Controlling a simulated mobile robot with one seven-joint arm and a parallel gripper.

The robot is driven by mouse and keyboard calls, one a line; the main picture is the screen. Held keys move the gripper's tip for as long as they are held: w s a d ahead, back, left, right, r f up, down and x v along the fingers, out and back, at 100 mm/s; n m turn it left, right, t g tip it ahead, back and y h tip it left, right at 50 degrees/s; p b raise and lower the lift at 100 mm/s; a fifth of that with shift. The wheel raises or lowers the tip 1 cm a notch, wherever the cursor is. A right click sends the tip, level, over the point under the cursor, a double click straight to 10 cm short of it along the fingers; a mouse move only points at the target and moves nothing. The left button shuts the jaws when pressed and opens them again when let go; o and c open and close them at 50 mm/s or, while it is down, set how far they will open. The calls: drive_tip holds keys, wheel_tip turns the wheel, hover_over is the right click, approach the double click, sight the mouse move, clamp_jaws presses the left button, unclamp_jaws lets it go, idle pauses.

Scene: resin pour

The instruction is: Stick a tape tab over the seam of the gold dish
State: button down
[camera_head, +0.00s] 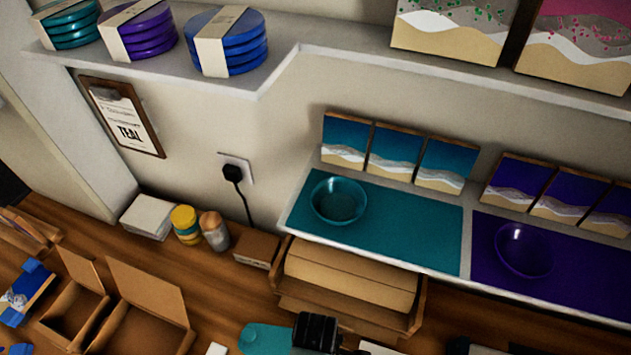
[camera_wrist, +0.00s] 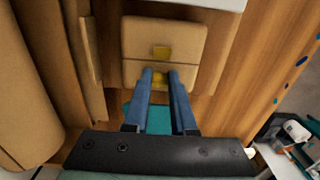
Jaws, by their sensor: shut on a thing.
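My gripper (camera_wrist: 161,76) shows in the wrist view with its two blue fingers close together. I cannot tell whether the held piece touches the cardboard. I make out no gold dish in either view. The fingertips do not show in the head view.
In the head view, open cardboard boxes (camera_head: 150,285) stand at lower left. A teal bowl (camera_head: 338,201) and a purple bowl (camera_head: 523,250) sit on the shelf mats. A wooden rack (camera_head: 420,300) of flat cardboard is below. In the wrist view, tall cardboard (camera_wrist: 30,70) stands close at left.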

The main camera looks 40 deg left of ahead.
idle(0.3)
drive_tip(key=c, duration=0.7)
unclamp_jaws()
drive_tip(key=shift+f, duration=0.1)
drive_tip(key=shift+o, duration=0.2)
wheel_tip(320, 180, up, 8)
drive_tip(key=p, duration=0.8)
